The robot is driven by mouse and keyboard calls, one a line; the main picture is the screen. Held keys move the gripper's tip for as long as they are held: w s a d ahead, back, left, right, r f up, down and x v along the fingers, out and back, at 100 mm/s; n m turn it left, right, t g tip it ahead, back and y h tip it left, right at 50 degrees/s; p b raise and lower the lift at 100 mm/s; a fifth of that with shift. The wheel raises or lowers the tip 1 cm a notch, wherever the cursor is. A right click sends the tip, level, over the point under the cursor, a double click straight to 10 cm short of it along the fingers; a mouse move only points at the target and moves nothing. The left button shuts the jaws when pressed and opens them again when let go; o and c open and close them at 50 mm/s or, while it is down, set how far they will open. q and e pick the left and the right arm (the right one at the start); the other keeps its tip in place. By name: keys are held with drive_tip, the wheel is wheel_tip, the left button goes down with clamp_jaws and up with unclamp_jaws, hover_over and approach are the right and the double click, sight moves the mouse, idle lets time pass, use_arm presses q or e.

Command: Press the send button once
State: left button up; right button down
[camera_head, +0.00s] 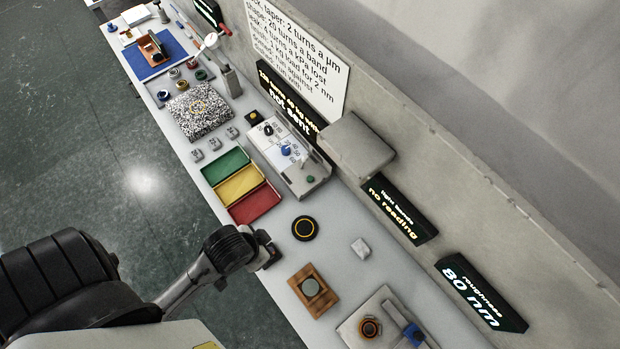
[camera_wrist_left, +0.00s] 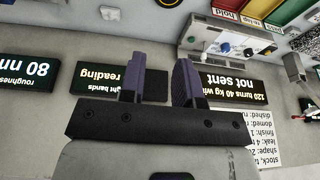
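A small dark block with an amber top (camera_head: 253,117) sits on the bench just left of the control box; it may be the send button, but I can read no label on it. The black display (camera_head: 285,97) above reads "not sent"; it also shows upside down in the left wrist view (camera_wrist_left: 233,90). My left gripper (camera_head: 268,248) is over the bench's near edge, below the red tray and well apart from the block. Its two fingers (camera_wrist_left: 158,82) are apart with nothing between them. My right gripper is out of view.
Green, yellow and red trays (camera_head: 240,186) lie between my left gripper and the block. A wall with displays (camera_head: 400,210) bounds the bench.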

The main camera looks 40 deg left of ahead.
use_arm(q)
drive_tip(key=c, duration=0.4)
drive_tip(key=shift+a, duration=0.15)
clamp_jaws()
idle(0.4)
